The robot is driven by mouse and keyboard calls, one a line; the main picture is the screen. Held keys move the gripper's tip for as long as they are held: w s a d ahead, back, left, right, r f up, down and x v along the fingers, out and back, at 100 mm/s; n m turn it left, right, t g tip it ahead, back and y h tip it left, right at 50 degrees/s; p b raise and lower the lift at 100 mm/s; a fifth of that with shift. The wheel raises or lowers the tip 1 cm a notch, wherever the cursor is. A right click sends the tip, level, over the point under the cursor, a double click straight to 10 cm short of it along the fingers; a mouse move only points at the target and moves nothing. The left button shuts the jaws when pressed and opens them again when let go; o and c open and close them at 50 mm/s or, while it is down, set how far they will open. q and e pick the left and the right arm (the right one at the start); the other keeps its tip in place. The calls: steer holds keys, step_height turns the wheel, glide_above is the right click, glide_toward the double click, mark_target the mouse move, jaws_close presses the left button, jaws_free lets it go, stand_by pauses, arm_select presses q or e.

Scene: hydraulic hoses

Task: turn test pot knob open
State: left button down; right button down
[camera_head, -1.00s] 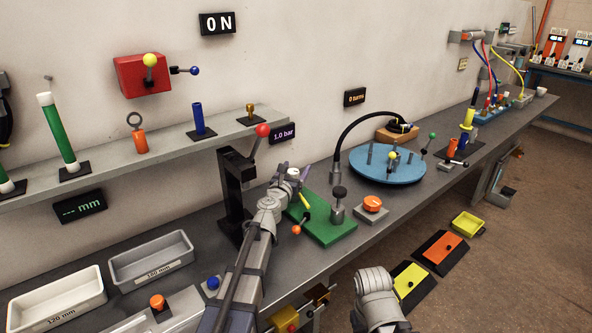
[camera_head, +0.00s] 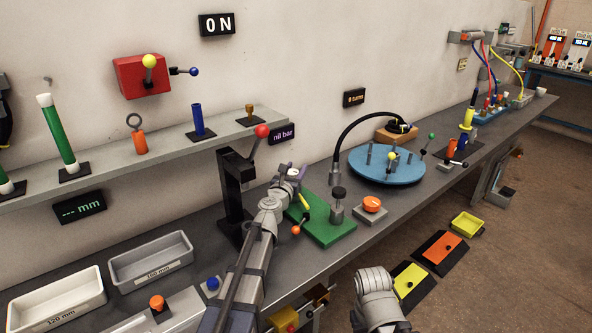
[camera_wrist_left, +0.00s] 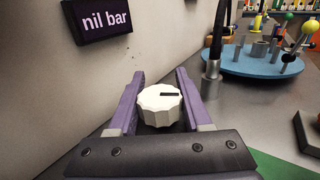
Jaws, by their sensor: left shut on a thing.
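The white ridged knob (camera_wrist_left: 160,104) with a dark pointer mark sits between the two purple fingers of my left gripper (camera_wrist_left: 160,98) in the left wrist view. The fingers are shut on its sides, and the pointer mark points to the right. In the head view, my left gripper (camera_head: 292,178) is at the back of the green plate (camera_head: 325,228), and the pot below the knob is hidden by the arm. The dark display (camera_head: 282,136) reads "nil bar"; it also shows large in the left wrist view (camera_wrist_left: 106,20).
A black press stand with a red-ball lever (camera_head: 262,131) is close left of my left gripper. A dark knob on a post (camera_head: 338,195), an orange button (camera_head: 372,203) and a blue round table (camera_head: 386,166) are to the right. Grey tray (camera_head: 150,262) at front left.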

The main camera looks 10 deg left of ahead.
arm_select(q)
steer(key=shift+y, duration=0.3)
steer(key=n+y, duration=0.2)
steer(key=y, duration=0.1)
steer(key=a+n+g+y, duration=0.1)
steer(key=n+y, duration=0.1)
steer(key=y, duration=0.1)
steer(key=shift+n+y, duration=0.3)
steer(key=shift+s+a+n+g+y, duration=0.1)
steer(key=shift+a+n+g+y, duration=0.1)
steer(key=shift+n+g+y, duration=0.55)
steer(key=shift+s+a+n+g+y, duration=0.15)
steer(key=shift+a+n+g+y, duration=0.15)
steer(key=shift+n+y, duration=0.55)
steer(key=shift+s+a+n+g+y, duration=0.15)
steer(key=shift+n+g+y, duration=0.35)
steer(key=shift+y, duration=0.6)
steer(key=shift+c, duration=1.7)
jaws_free()
steer(key=shift+v, duration=3.9)
